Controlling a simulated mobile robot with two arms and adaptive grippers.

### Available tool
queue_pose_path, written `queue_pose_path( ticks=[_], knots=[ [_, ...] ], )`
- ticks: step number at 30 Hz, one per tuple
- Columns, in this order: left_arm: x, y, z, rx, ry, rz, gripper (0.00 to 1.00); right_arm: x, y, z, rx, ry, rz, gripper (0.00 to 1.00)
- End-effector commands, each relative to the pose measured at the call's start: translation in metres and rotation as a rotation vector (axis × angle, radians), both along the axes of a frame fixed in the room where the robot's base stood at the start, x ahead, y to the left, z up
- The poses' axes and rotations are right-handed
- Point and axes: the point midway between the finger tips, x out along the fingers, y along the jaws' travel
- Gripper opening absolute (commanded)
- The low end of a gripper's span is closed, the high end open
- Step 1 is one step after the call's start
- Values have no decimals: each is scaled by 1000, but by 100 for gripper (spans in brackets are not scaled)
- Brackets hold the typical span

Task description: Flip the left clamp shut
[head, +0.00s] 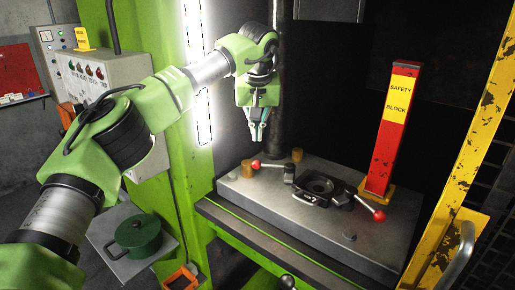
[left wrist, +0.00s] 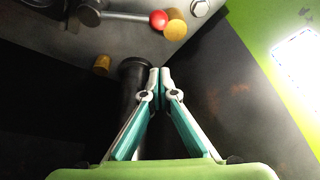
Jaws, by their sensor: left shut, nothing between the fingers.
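The left clamp (head: 288,173) sits at the left side of the black die (head: 318,186) on the grey press bed. Its lever points out to the left, away from the die, and ends in a red ball (head: 256,164). The lever (left wrist: 125,16) and red ball (left wrist: 158,19) also show at the top of the left wrist view. My left gripper (head: 256,138) points down above and behind the red ball, apart from it. Its fingertips (left wrist: 160,76) are together, with nothing between them. My right gripper is not in view.
The right clamp's red ball (head: 379,216) is at the bed's right. A red safety block (head: 392,130) stands behind it. Brass pegs (head: 247,169) (head: 297,155) are near the left lever. A dark column (head: 276,120) rises just behind my left gripper. A green press frame (head: 185,150) is left.

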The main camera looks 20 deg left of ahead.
Motion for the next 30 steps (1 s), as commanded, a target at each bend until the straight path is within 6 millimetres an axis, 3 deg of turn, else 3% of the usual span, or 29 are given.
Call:
queue_pose_path(
  ticks=[6, 18, 30],
  knots=[
    [11, 4, -37, 0, 1, -3, 0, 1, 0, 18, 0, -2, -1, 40],
    [-20, -7, -43, -1, -1, 0, 0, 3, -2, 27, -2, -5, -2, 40],
    [-24, -9, -45, -1, -1, 0, 0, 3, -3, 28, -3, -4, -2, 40]
  ],
)
